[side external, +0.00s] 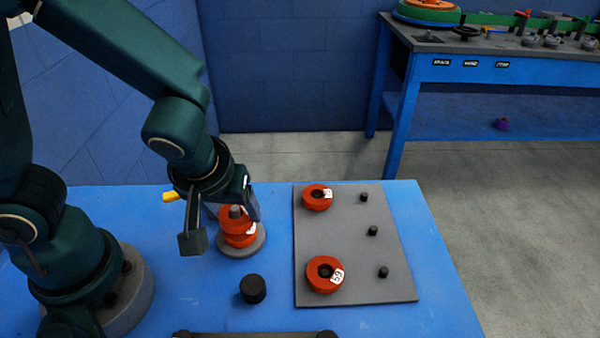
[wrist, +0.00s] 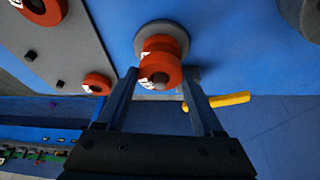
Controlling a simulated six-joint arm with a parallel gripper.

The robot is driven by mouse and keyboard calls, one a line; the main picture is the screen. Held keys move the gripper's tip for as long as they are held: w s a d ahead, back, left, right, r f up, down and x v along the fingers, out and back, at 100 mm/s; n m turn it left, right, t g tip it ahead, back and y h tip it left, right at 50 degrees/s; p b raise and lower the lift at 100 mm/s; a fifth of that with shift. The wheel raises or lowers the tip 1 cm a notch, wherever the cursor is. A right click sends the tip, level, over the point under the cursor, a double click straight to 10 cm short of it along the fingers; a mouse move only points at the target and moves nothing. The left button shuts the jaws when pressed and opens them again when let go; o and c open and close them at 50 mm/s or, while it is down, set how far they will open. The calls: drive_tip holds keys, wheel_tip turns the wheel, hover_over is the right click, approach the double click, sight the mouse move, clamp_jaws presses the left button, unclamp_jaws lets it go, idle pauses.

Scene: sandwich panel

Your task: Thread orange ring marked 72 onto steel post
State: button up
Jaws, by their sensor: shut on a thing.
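My gripper (wrist: 160,82) is over the round grey base (side external: 256,247), its two fingers on either side of an upper orange ring (wrist: 172,72). It is shut on this ring. The grey tip of the steel post (side external: 236,211) shows in the ring's hole, so the ring is around the post near its top. Another orange ring (side external: 242,240) is lower on the same post, just above the base. White labels show on both rings, but I cannot read their numbers. The far finger hides part of the stack in the side view.
A grey panel (side external: 340,235) to the right bears two orange rings, one far (side external: 314,204) and one near (side external: 318,285), and several small black pegs. A black cylinder (side external: 252,289) stands in front of the base. A yellow bar (wrist: 230,100) shows beside one finger.

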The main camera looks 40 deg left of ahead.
drive_tip(key=shift+f, duration=0.75)
idle(0.8)
drive_tip(key=o, duration=1.4)
wheel_tip(320, 180, up, 10)
drive_tip(key=shift+r, duration=0.2)
idle(0.4)
